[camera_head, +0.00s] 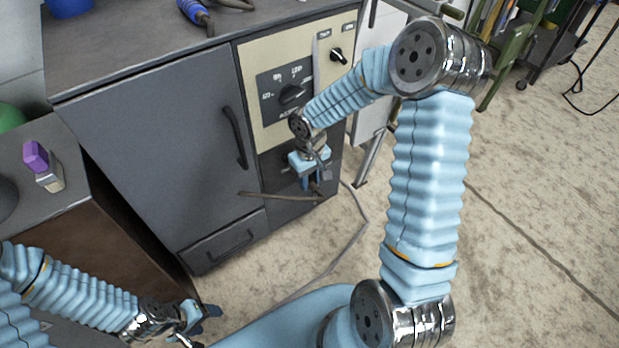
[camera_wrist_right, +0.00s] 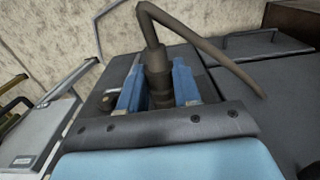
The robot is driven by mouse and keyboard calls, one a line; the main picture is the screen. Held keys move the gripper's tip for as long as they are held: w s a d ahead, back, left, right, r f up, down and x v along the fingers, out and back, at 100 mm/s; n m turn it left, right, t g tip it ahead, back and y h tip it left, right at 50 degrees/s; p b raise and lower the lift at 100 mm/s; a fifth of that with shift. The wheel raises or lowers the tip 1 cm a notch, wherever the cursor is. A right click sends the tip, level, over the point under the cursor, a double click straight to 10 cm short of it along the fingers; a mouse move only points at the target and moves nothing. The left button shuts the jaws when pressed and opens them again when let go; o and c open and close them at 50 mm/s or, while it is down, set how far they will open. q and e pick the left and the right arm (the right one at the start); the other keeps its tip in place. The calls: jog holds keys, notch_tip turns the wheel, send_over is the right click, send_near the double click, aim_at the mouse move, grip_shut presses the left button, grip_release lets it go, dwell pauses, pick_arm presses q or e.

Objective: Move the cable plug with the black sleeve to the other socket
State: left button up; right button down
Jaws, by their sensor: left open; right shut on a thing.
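My right gripper (camera_head: 314,184) is at the dark lower panel (camera_head: 273,168) of the cabinet, under the beige control panel. In the right wrist view its blue fingers are shut on a dark plug (camera_wrist_right: 158,82) with a black sleeve. A brownish cable (camera_wrist_right: 205,50) bends from the plug and hangs to the right; in the head view the cable (camera_head: 275,195) runs left across the cabinet front. The plug's tip is hidden, so I cannot tell whether it sits in a socket. A small round dark fitting (camera_wrist_right: 109,97) shows left of the fingers. My left gripper (camera_head: 203,318) is open and empty at bottom left.
The beige control panel (camera_head: 262,112) has knobs above my right gripper. The grey cabinet door (camera_head: 165,150) has a dark handle (camera_head: 235,138). A brown cabinet (camera_head: 110,205) holds a purple-topped item (camera_head: 40,160). A grey cable (camera_head: 360,215) lies on the open concrete floor.

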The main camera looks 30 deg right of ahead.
jog(key=shift+w+b, duration=0.4)
jog(key=shift+b, duration=0.15)
dwell(1.3)
jog(key=shift+s+b, duration=0.1)
jog(key=shift+b, duration=0.3)
dwell(0.8)
jog(key=shift+w+a, duration=0.1)
jog(key=shift+w, duration=0.1)
dwell(0.5)
jog(key=c, duration=0.6)
grip_release()
jog(key=o, duration=0.5)
